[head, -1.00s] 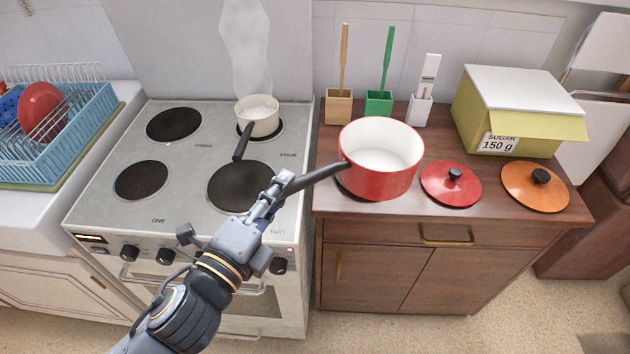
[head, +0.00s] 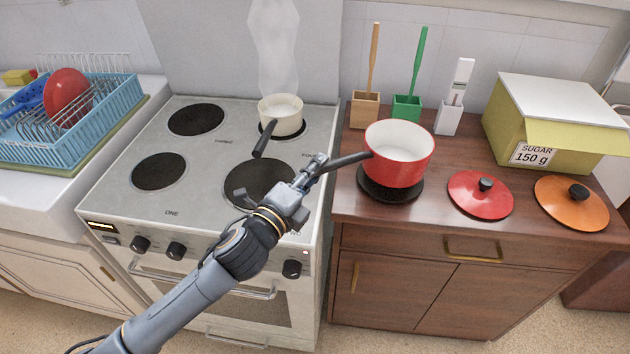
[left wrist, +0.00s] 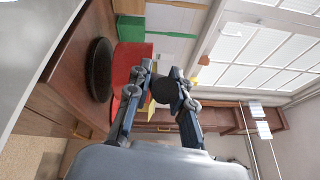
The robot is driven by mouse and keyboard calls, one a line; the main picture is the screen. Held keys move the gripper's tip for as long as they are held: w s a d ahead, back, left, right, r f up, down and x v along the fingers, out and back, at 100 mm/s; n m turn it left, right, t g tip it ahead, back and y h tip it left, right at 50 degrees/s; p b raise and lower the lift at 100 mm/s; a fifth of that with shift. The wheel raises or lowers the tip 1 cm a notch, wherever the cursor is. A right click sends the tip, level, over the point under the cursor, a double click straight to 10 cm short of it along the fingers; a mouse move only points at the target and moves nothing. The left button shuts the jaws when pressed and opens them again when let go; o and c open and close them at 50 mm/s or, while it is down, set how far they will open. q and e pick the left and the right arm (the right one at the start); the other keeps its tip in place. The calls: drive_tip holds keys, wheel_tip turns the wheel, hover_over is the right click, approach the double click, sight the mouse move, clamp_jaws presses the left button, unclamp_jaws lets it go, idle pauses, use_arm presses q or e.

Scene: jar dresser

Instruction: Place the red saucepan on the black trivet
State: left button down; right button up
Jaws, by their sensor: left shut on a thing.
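The red saucepan (head: 398,168), white inside, is upright over the black trivet (head: 390,190) at the dresser's left front. The round trivet shows around and below the pan's base. In the left wrist view, the saucepan (left wrist: 130,62) is beside the dark trivet disc (left wrist: 101,70), very close; I cannot tell whether they touch. My left gripper (head: 318,166) is shut on the saucepan's dark handle (head: 347,161), left of the pan and above the stove's right edge. The left gripper also shows in the left wrist view (left wrist: 164,92), around the handle end. My right gripper is not in view.
A steaming cream pan (head: 282,117) stands on the stove's back right burner. A red lid (head: 480,197) and an orange lid (head: 571,205) lie right of the trivet. Utensil holders and a sugar box (head: 550,125) stand behind. A blue dish rack (head: 72,120) is far left.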

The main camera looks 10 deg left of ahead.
use_arm(q)
wheel_tip(320, 180, down, 3)
drive_tip(key=shift+r, duration=0.15)
drive_tip(key=c, duration=1.2)
unclamp_jaws()
drive_tip(key=shift+f, duration=0.25)
drive_tip(key=shift+s, duration=0.1)
drive_tip(key=shift+r, duration=0.1)
drive_tip(key=shift+b+v, duration=1.15)
drive_tip(key=shift+v, duration=4.85)
